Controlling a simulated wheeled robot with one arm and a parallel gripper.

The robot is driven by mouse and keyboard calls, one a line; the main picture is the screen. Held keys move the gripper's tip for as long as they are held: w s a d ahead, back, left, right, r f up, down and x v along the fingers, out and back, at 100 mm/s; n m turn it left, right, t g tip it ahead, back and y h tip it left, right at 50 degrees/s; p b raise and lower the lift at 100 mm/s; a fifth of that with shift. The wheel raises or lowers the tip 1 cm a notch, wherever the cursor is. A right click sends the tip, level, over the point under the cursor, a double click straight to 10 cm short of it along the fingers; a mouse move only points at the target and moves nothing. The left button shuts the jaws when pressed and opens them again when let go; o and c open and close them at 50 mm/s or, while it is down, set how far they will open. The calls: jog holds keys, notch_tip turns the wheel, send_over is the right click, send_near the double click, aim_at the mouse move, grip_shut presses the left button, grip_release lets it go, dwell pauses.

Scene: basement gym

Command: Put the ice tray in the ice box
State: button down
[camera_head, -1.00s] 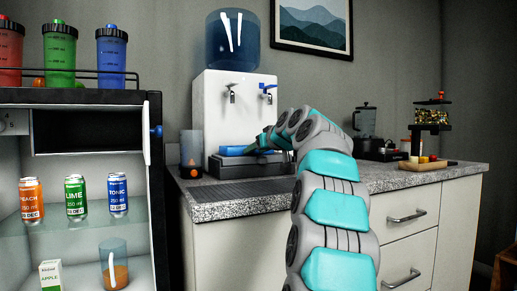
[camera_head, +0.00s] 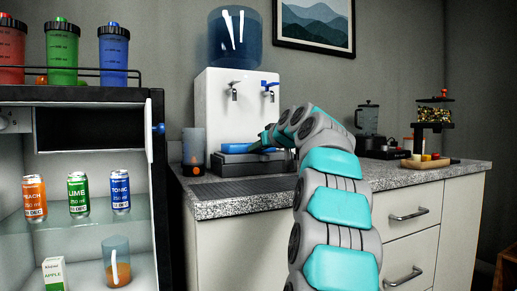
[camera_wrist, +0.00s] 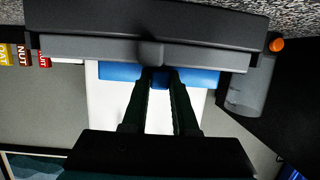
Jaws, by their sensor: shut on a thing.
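The blue ice tray (camera_head: 238,147) is at the front of the white water dispenser, just above its dark drip base (camera_head: 238,164). My gripper (camera_wrist: 160,80) is shut on the tray's near edge; the blue tray (camera_wrist: 118,72) shows beyond the fingers in the wrist view. In the head view my arm hides most of the gripper. Whether the tray still touches the base I cannot tell. The ice box (camera_head: 90,152) is the dark open compartment at the top of the fridge at left, its small door (camera_head: 149,130) swung open.
The water dispenser (camera_head: 220,105) stands on the speckled counter (camera_head: 225,207). A clear tumbler (camera_head: 193,150) stands left of it. Cans, a carton and a glass (camera_head: 117,265) stand on the fridge shelves. Bottles (camera_head: 62,48) stand on top. A blender (camera_head: 367,120) is at right.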

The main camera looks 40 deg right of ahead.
jog(key=shift+s+a+f+b+v, duration=0.1)
jog(key=shift+f+b+v, duration=0.45)
jog(key=shift+v, duration=1.45)
jog(key=shift+s+a+f+b+v, duration=0.15)
jog(key=shift+b+v, duration=0.75)
jog(key=shift+v, duration=1.05)
jog(key=shift+a+f+b+v, duration=0.1)
jog(key=shift+f+b+v, duration=0.45)
jog(key=shift+v, duration=1.45)
jog(key=shift+r, duration=0.2)
